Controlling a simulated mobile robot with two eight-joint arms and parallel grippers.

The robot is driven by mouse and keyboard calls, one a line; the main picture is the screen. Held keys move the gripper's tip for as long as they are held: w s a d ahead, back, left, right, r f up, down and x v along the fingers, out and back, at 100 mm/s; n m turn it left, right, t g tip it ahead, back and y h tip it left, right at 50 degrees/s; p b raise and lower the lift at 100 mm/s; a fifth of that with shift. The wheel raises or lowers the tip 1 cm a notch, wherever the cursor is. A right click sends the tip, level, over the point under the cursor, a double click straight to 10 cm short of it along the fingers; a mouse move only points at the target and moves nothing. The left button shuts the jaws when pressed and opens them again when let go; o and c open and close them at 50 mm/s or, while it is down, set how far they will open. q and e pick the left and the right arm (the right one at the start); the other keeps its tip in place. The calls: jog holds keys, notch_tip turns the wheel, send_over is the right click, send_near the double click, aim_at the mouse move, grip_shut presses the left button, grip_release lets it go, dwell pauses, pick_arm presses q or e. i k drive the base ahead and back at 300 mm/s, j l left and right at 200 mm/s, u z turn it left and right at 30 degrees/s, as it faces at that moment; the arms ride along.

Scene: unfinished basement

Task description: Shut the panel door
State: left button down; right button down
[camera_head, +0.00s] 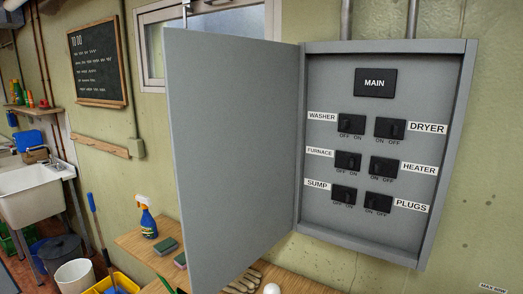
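The grey panel door (230,150) hangs open to the left of the electrical panel box (440,150), joined along the box's left edge. The door swings out toward me and hides part of the window and wall behind it. Inside the box are a black MAIN plate (375,83) and several black switches in two columns, labelled WASHER, DRYER, FURNACE, HEATER, SUMP and PLUGS. Neither of my grippers shows in the head view.
A wooden bench (137,243) below the panel holds a spray bottle (148,222), sponges, gloves (243,281) and a white round object. A sink (30,190) and buckets stand at left.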

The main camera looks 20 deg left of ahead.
aim_at(232, 100)
jog(key=i+j+z, duration=0.15)
jog(key=j+z, duration=0.15)
jog(key=j, duration=0.35)
jog(key=i+j+z, duration=0.1)
jog(key=j+z, duration=0.2)
jog(key=j, duration=0.35)
jog(key=j+z, duration=0.3)
jog(key=j, duration=0.35)
jog(key=k+j+z, duration=0.1)
jog(key=k+j, duration=0.15)
jog(key=k+j+u, duration=0.1)
jog(key=u, duration=0.35)
